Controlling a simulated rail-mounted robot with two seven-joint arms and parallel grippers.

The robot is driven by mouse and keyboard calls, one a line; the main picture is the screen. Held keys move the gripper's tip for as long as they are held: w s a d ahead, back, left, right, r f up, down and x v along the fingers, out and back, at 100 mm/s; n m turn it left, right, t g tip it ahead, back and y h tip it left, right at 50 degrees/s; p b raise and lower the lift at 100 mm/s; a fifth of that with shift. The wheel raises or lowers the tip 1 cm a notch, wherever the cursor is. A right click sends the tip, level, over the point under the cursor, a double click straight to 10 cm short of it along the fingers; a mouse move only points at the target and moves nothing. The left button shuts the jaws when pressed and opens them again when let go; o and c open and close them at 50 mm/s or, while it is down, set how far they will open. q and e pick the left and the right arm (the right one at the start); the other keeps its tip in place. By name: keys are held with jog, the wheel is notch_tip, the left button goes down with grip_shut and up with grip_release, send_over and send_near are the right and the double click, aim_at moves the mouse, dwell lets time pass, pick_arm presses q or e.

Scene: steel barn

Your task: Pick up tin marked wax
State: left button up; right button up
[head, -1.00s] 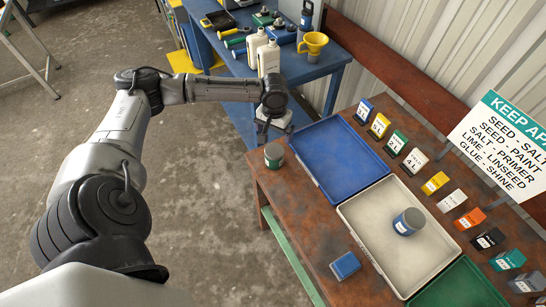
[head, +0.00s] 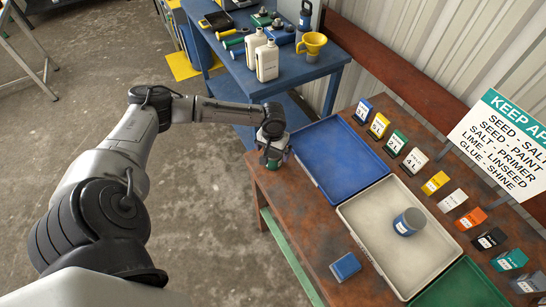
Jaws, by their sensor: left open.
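A green tin (head: 281,159) stands at the near left corner of the brown table; its label is too small to read. My left gripper (head: 272,154) is open, pointing down at this tin and partly covering it. Whether the fingers touch it I cannot tell. Another tin, blue-grey with a white label (head: 409,222), sits in the white tray (head: 352,212); its writing is also unreadable. My right gripper is out of view.
A blue tray (head: 340,150) and a green tray (head: 465,287) flank the white one. A blue box (head: 345,266) lies near the front edge. Several coloured cards line the back, by a sign (head: 505,145). A blue table (head: 322,69) with bottles stands behind.

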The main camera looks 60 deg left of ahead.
pick_arm(q)
jog(key=shift+s+d+f, duration=0.1)
jog(key=shift+f, duration=1.85)
jog(key=shift+r, duration=0.1)
jog(key=c, duration=1.1)
